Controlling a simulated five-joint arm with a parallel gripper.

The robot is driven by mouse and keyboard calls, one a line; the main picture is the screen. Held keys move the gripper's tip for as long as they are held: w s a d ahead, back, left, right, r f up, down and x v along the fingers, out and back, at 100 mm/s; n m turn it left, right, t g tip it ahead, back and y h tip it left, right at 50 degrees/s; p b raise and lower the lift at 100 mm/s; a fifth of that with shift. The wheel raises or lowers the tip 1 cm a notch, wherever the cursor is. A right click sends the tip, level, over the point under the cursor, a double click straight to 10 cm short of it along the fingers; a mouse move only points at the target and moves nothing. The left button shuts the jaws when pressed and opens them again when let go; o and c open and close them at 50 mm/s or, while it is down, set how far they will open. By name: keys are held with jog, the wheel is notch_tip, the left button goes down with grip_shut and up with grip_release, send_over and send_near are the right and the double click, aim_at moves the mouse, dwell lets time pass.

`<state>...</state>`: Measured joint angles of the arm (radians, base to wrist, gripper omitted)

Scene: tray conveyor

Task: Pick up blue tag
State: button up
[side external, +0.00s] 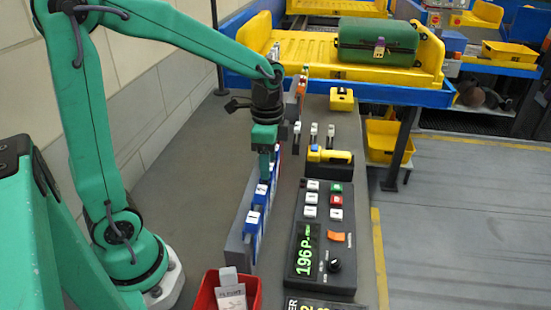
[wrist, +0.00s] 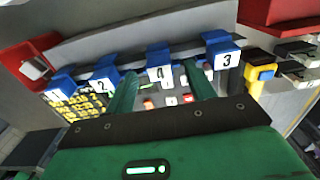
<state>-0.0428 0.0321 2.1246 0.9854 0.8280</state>
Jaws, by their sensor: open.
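Several blue tags with white number labels hang in a row on a grey rail. In the wrist view they read 1 (wrist: 57,86), 2 (wrist: 103,80), 4 (wrist: 158,56) and 3 (wrist: 223,46) from left to right. In the side view two blue tags (side external: 252,221) (side external: 262,192) show clearly on the near part of the rail; others are hidden behind my gripper. My gripper (side external: 265,178) points down over the rail and is open. In the wrist view its green fingers lie either side of tag 4. I cannot tell whether they touch it.
A control panel (side external: 297,285) with a green display stands right of the rail. A yellow handheld device (side external: 335,157) lies beyond it. A red bin (side external: 205,295) holding a white card is at the front. A yellow tray (side external: 285,45) carries a green suitcase (side external: 365,40) on the conveyor behind.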

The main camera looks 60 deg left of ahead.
jog(key=shift+f, duration=0.9)
grip_shut()
